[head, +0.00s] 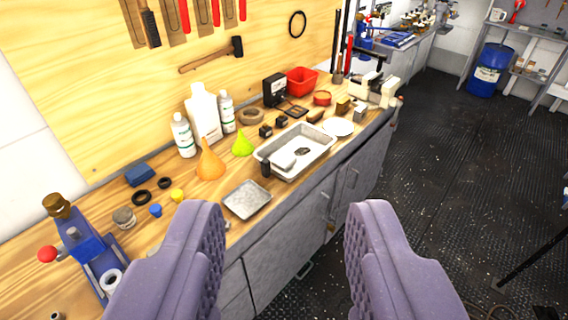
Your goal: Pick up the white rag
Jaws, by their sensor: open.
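My gripper (287,212) is open and empty, its two purple fingers wide apart in front of the workbench. I cannot tell for sure which thing is the white rag. A flat, round white piece (338,128) lies on the bench right of the metal tray and could be a rag or a dish. A small white block-like thing (283,161) lies in the metal tray (318,152) beside a dark spot. Both are beyond the fingertips, and neither is touched. The fingers hide part of the bench front.
A blue tool (85,245) stands at left. Dark floor at right is mostly clear.

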